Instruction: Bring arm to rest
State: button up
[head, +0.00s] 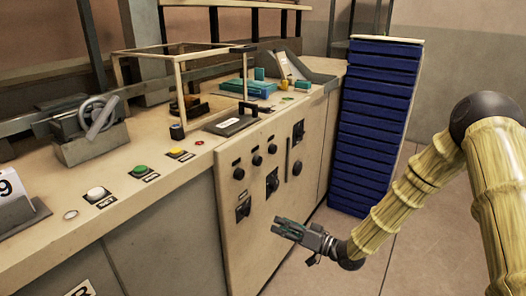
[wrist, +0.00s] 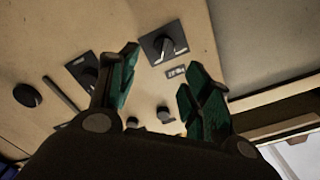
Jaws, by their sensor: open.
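My gripper (head: 290,231) is open and empty in the head view, in front of the lower part of the control console's beige front panel (head: 245,205). Its green-padded fingers also show in the wrist view (wrist: 165,95), spread apart with nothing between them. Beyond them in the wrist view is the panel with dark knobs, one of them a rotary switch (wrist: 163,43) on a black plate. The gripper looks apart from the panel, though the exact gap cannot be told. My bamboo-like arm comes in from the right of the head view.
A tall stack of blue trays (head: 378,120) stands beside the console, behind my arm. The console top (head: 150,205) holds white, green, yellow and red buttons, a clamp-like device (head: 88,130) and a glass-framed box (head: 180,85). Bare floor (head: 400,250) lies to the right.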

jog(key=s+d+f+m+g+h, duration=0.15)
jog(key=s+f+h, duration=0.25)
jog(key=s+f, duration=0.7)
jog(key=s+d+f+m+g+h, duration=0.1)
jog(key=s+d+f+g+h, duration=0.3)
jog(key=s+f, duration=0.7)
jog(key=s+d+f+g+h, duration=0.2)
jog(key=s+d+g+h, duration=0.15)
jog(key=s, duration=0.85)
jog(key=s+d+f+g+h, duration=0.2)
jog(key=s+d+f+h, duration=0.15)
jog(key=s, duration=0.75)
notch_tip(320, 180, up, 12)
jog(key=p, duration=1.2)
jog(key=shift+y, duration=0.4)
